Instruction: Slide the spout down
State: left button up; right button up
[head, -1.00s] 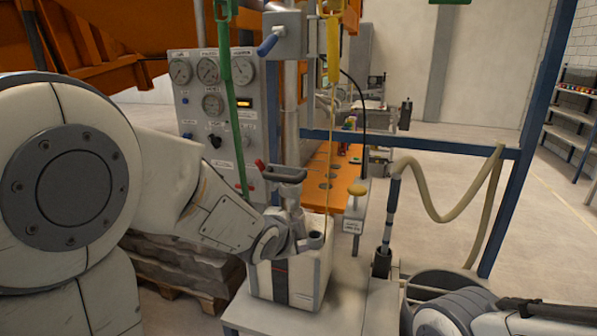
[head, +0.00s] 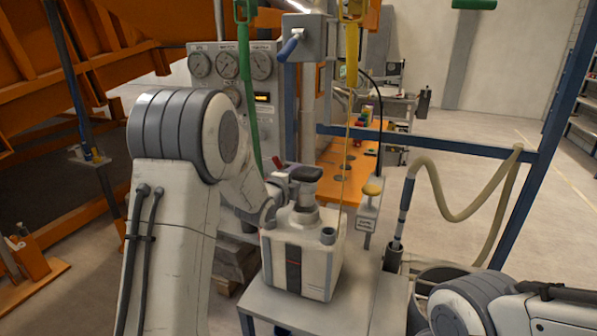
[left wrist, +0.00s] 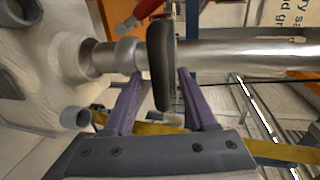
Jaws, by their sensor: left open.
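A silver vertical pipe (head: 309,120) rises behind a white canister, with a grey clamp block (head: 304,38) and blue lever high on it. I cannot tell for sure which part is the spout. The left wrist view shows the dark cap edge-on (left wrist: 161,60), the neck, and a silver pipe (left wrist: 245,55) beyond.
The canister stands on a grey table (head: 355,300). A gauge panel (head: 230,65) is behind left. A green handle (head: 246,70) and a yellow handle (head: 352,70) hang near the pipe. A blue frame (head: 440,145) with a hose stands right.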

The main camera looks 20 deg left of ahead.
pick_arm(q)
jog(key=shift+x, duration=0.8)
jog(key=shift+c, duration=0.4)
grip_shut()
dwell(0.6)
